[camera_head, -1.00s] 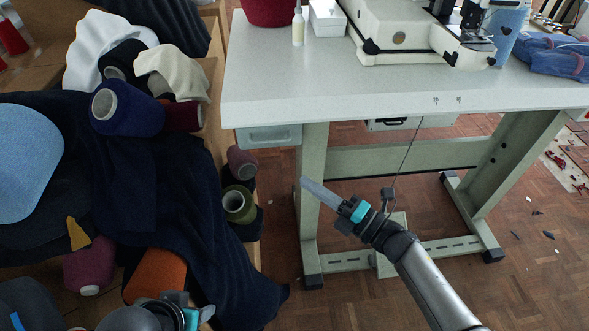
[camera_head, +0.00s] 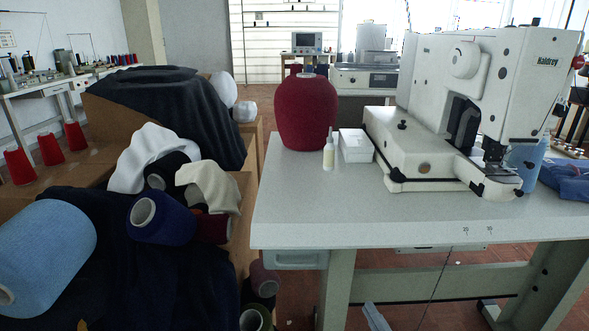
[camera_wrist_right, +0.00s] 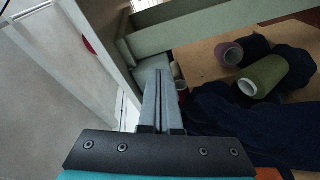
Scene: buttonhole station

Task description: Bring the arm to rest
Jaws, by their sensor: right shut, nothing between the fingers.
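My right gripper (camera_head: 375,317) shows only as grey fingers at the bottom edge of the head view, below the front of the sewing table (camera_head: 300,232). In the right wrist view the right gripper's fingers (camera_wrist_right: 160,100) are together, with nothing between them. They point toward a pale green table leg and beam (camera_wrist_right: 210,38). The rest of the right arm is out of the head view. My left gripper is in neither current view.
On the table stand a white buttonhole machine (camera_head: 470,110), a red cone (camera_head: 306,112), a small bottle (camera_head: 328,155) and a white box (camera_head: 356,146). At left, yarn cones and dark cloth (camera_head: 205,285) crowd boxes. An olive cone (camera_wrist_right: 262,77) lies beside dark cloth.

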